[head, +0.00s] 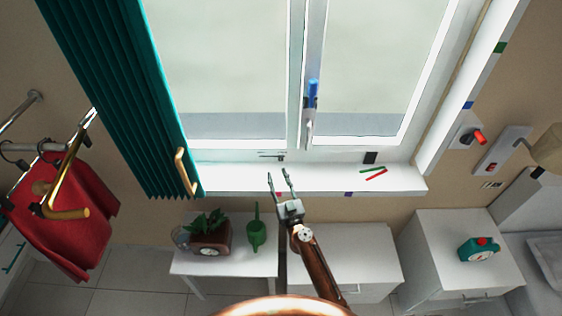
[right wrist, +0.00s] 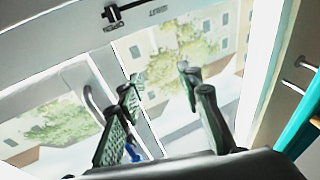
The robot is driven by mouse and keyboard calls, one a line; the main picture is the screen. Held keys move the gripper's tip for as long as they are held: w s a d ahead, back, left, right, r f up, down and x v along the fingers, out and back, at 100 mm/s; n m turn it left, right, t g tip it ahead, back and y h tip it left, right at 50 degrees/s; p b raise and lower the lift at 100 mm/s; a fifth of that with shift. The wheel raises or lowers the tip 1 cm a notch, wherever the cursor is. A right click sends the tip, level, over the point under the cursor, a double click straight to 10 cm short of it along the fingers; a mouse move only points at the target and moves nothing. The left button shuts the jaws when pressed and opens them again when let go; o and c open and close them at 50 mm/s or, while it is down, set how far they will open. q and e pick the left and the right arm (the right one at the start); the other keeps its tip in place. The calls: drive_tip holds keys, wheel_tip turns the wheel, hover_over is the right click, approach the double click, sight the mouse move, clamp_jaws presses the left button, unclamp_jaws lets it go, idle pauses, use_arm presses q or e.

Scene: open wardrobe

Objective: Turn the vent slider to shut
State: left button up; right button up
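The vent slider (head: 272,156) is a small black slider on the lower white window frame, left of the middle post. In the right wrist view the slider (right wrist: 112,14) appears upside down at the top, with its knob at the end by the OPEN label and the SHUT label toward the other end. My right gripper (head: 278,173) is open and empty, just below the slider in the head view, over the sill. Its fingers (right wrist: 160,78) are spread in the right wrist view, apart from the slider. My left gripper is not in view.
A window handle with a blue grip (head: 312,92) is on the middle post. A green stick and a red stick (head: 376,174) lie on the sill (head: 230,178). A teal curtain (head: 125,90) hangs left. Below are a plant pot (head: 210,240) and green watering can (head: 256,232).

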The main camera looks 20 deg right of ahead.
sight(281, 159)
drive_tip(key=w+f+m+g+h, duration=0.1)
drive_tip(key=h, duration=0.1)
drive_tip(key=w+d+f+m+g+h, duration=0.1)
drive_tip(key=w+f+h, duration=0.1)
drive_tip(key=w+d+f+m+g+h, duration=0.1)
drive_tip(key=w+m, duration=0.1)
drive_tip(key=shift+d+f+h, duration=0.2)
drive_tip(key=shift+f+h, duration=0.15)
drive_tip(key=shift+h, duration=0.05)
drive_tip(key=shift+w+d+f, duration=0.1)
drive_tip(key=shift+w+f, duration=0.1)
drive_tip(key=shift+f, duration=0.05)
drive_tip(key=b+x, duration=0.2)
drive_tip(key=x, duration=0.4)
drive_tip(key=shift+f, duration=0.15)
drive_tip(key=shift+w+d, duration=0.25)
drive_tip(key=shift+w, duration=0.35)
drive_tip(key=shift+c, duration=0.3)
clamp_jaws()
